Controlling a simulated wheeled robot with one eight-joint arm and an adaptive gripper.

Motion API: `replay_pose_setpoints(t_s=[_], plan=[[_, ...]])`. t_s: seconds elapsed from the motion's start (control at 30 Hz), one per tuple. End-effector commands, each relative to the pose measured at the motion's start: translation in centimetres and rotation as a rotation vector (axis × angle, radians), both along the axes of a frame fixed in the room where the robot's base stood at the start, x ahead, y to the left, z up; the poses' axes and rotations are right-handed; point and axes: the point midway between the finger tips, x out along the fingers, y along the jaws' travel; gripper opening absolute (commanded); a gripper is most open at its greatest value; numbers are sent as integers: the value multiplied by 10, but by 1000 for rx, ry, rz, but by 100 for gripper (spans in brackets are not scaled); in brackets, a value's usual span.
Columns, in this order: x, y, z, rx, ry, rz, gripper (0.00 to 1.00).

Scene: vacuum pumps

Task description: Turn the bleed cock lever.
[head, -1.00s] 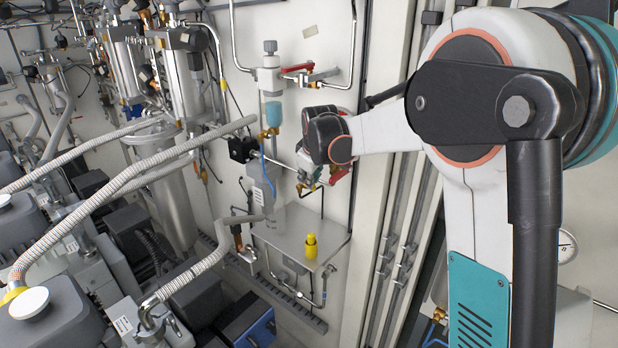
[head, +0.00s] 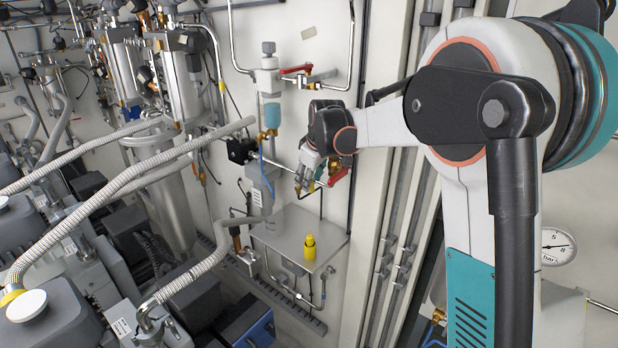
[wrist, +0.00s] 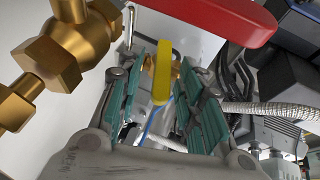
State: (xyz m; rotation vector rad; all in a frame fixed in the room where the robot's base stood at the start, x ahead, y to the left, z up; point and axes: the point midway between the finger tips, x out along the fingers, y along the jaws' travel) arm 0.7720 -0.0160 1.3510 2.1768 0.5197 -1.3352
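A yellow lever (wrist: 161,72) on a small brass cock shows in the wrist view, between the two teal-padded fingers of my gripper (wrist: 163,90). The fingers are open, one on each side, and a gap shows on both sides of the lever. I cannot tell how deep it sits between them.
A red handle (wrist: 205,18) crosses above the fingers and brass fittings (wrist: 55,62) stand close at left. A yellow bottle (head: 310,247) stands on the grey shelf (head: 283,228) below. Another red lever (head: 296,69) is higher on the wall. Hoses and pumps fill the left.

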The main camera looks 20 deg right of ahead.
Motion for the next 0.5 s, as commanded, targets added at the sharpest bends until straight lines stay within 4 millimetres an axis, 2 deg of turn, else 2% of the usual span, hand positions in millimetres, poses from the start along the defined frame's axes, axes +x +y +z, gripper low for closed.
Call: replay_pose_setpoints(t_s=[0.17, 0.5], plan=[[-10, -1, 20, 0, 0, 0, 34], [-39, -4, 80, 0, 0, -1, 34]])
